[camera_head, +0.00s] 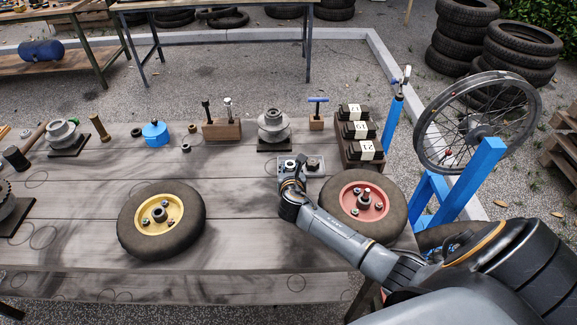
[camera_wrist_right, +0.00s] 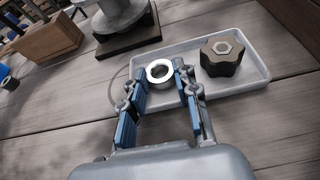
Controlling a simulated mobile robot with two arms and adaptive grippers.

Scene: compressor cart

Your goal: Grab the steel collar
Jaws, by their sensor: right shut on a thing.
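The steel collar (camera_wrist_right: 160,71), a short shiny ring, shows in the right wrist view between the tips of my right gripper (camera_wrist_right: 161,84). The gripper is shut on it, with the blue-padded fingers on either side. The collar is at the left part of a shallow white tray (camera_wrist_right: 233,92); I cannot tell whether it still touches the tray floor. In the head view my right gripper (camera_head: 289,166) reaches down at the tray and mostly hides the collar. A dark lobed knob (camera_wrist_right: 222,56) with a metal centre sits in the tray, right of the collar. My left gripper is out of view.
A wheel with a red hub (camera_head: 359,203) lies close beside my right arm. A wheel with a yellow hub (camera_head: 160,215) lies to the left. A stepped pulley (camera_head: 272,127) stands behind the tray, and black numbered boxes (camera_head: 357,131) stand behind right. The table's middle is clear.

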